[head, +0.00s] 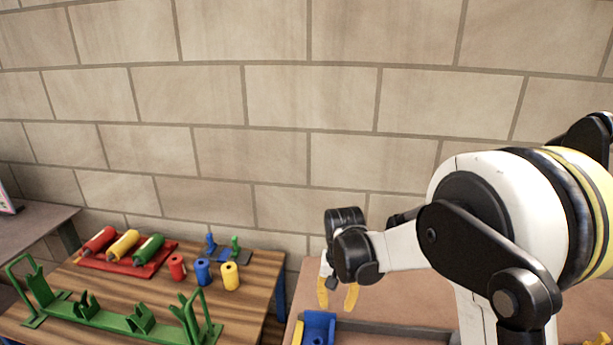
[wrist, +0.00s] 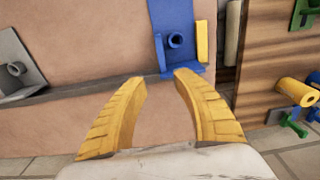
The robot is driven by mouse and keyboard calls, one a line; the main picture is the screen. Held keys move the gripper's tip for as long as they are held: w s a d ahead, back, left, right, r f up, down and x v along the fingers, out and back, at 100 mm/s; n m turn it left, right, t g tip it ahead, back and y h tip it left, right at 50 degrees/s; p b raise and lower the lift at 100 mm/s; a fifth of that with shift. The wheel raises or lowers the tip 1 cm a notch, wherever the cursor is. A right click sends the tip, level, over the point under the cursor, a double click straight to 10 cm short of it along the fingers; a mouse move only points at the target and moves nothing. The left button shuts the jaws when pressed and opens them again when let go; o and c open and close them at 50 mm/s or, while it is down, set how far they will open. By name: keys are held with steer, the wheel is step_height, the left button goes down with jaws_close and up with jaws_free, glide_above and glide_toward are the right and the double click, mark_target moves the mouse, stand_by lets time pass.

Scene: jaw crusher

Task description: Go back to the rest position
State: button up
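My gripper (head: 337,296) has yellow fingers and hangs over the brown surface on the right in the head view. In the wrist view the two fingers of my gripper (wrist: 160,80) stand apart with nothing between them, so it is open and empty. A blue bracket (head: 319,327) lies just below the fingertips in the head view. In the wrist view the blue bracket (wrist: 178,40) is beyond the fingertips, with a round socket on it. My white and black arm fills the right of the head view.
A wooden table (head: 262,268) at left holds a red tray (head: 163,262) with red, yellow and green cylinders, a green frame (head: 110,318), and short red (head: 177,267), blue (head: 203,271) and yellow (head: 229,275) spools. A grey bracket (wrist: 18,68) is left in the wrist view. A brick wall stands behind.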

steer(key=s+d+r+t, duration=0.1)
steer(key=s+d+r, duration=0.1)
steer(key=s+r, duration=0.3)
steer(key=s+d+r+t, duration=0.2)
steer(key=s+d+r, duration=0.1)
steer(key=r, duration=0.4)
steer(key=s+d+r+n+t, duration=0.1)
steer(key=s+d+r+t, duration=0.1)
steer(key=s, duration=0.4)
steer(key=s+d+r+n+t, duration=0.1)
steer(key=s+d+r, duration=0.1)
steer(key=s, duration=0.5)
steer(key=shift+s+t, duration=0.25)
steer(key=shift+t, duration=0.15)
